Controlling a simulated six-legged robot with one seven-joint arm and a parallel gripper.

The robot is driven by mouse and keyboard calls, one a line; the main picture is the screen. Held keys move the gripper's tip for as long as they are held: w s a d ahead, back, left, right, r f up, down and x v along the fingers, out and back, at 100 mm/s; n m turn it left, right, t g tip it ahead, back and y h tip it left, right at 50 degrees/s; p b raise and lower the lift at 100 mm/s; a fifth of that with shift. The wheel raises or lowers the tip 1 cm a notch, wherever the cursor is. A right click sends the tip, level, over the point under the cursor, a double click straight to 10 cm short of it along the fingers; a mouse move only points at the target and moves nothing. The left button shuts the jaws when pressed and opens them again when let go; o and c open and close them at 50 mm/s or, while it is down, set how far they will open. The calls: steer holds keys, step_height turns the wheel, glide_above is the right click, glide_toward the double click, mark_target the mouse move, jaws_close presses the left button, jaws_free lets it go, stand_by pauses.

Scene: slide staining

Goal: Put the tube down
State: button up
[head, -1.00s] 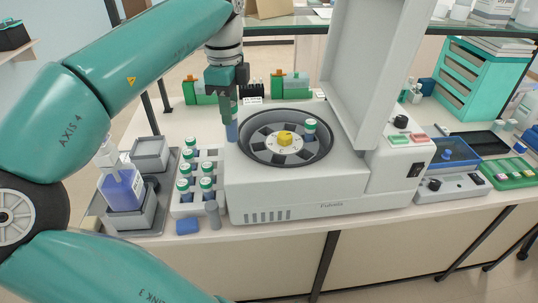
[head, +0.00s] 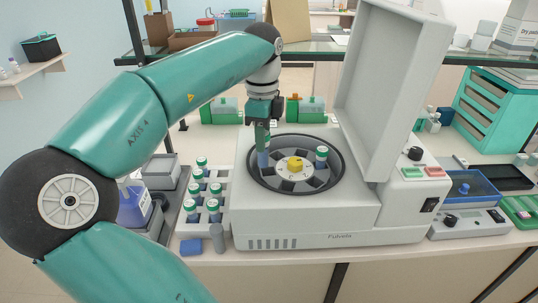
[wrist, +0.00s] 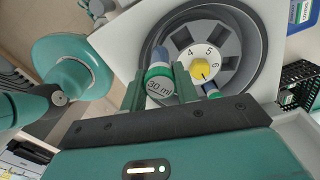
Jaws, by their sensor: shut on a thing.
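My gripper (head: 263,140) is shut on a tube (head: 263,158) with a blue lower part, held over the left side of the centrifuge rotor (head: 318,180). In the wrist view the held tube (wrist: 159,78) shows a green-and-white cap marked "30 ml" between my fingers (wrist: 160,88). I cannot tell whether its lower end is inside a rotor slot. A second green-capped tube (head: 321,156) stands in the rotor on the right of the yellow hub (head: 296,164).
A rack (head: 188,215) with several green-capped tubes stands left of the centrifuge. A blue block (head: 191,247) and a grey cylinder (head: 217,238) lie at the front edge. A blue-lidded device (head: 470,190) is on the right. The raised lid stands right of my gripper.

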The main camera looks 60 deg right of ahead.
mark_target(268, 157)
steer(key=d+f, duration=0.2)
steer(key=f, duration=0.1)
steer(key=d+f, duration=0.2)
steer(key=shift+w+f, duration=0.1)
steer(key=shift+w, duration=0.25)
steer(key=shift+d+f, duration=0.15)
steer(key=shift+f, duration=0.75)
steer(key=shift+d+f, duration=0.1)
steer(key=shift+f, duration=0.75)
steer(key=shift+f, duration=0.4)
steer(key=o, duration=1)
steer(key=shift+c, duration=0.2)
step_height(268, 157, up, 13)
steer(key=shift+f, duration=0.1)
